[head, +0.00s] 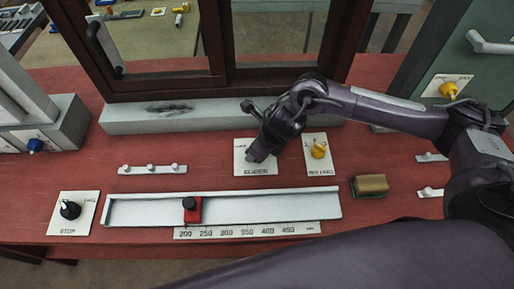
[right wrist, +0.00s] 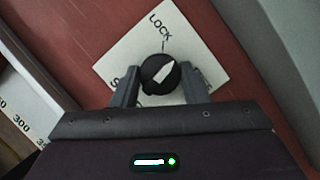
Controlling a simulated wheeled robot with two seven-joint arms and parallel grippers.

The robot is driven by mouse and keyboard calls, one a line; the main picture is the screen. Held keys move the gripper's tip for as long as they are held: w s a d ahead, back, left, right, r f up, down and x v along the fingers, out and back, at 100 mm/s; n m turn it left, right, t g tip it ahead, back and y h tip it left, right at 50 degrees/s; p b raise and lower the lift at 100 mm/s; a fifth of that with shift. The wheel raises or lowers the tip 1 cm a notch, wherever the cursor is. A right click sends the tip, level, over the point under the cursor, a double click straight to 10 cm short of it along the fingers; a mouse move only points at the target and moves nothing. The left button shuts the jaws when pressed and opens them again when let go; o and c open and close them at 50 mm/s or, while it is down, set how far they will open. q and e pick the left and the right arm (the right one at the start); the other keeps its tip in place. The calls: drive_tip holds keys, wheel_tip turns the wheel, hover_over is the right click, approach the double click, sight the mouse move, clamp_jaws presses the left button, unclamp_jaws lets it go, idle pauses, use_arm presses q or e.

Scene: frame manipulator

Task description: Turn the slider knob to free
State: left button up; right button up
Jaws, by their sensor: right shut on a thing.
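The slider knob (right wrist: 152,71) is black with a white pointer and sits on a white plate (right wrist: 120,47) marked LOCK. In the right wrist view its pointer is tilted up and right, off the LOCK mark. My right gripper (right wrist: 160,82) has one finger on each side of the knob and is shut on it. In the head view my right gripper (head: 258,152) reaches down onto the knob's plate (head: 243,168) and hides the knob. The word FREE cannot be read in either view. My left gripper is not in view.
A yellow knob (head: 318,150) stands on the plate just right of my gripper. The slider rail (head: 270,208) with a red block (head: 193,212) lies in front, above a number scale. A brown-topped block (head: 370,185) is to the right. A STOP knob (head: 70,210) is at left.

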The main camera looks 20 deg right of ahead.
drive_tip(key=m, duration=0.1)
drive_tip(key=m+h+p, duration=0.1)
drive_tip(key=m, duration=0.1)
drive_tip(key=shift+a+r+t, duration=0.1)
drive_tip(key=shift+r+t, duration=0.1)
drive_tip(key=shift+t, duration=0.1)
drive_tip(key=shift+m+h+p, duration=0.3)
drive_tip(key=shift+m+p, duration=0.4)
drive_tip(key=shift+m, duration=0.2)
drive_tip(key=m+p, duration=0.2)
drive_tip(key=m+h+p, duration=0.1)
drive_tip(key=m+p, duration=0.1)
drive_tip(key=shift+a+r+h, duration=0.1)
drive_tip(key=shift+a+h, duration=0.05)
drive_tip(key=shift+h, duration=0.15)
drive_tip(key=shift+f+m+h+p, duration=0.2)
drive_tip(key=shift+m+h+p, duration=0.2)
drive_tip(key=shift+m+p, duration=0.75)
drive_tip(key=o, duration=1)
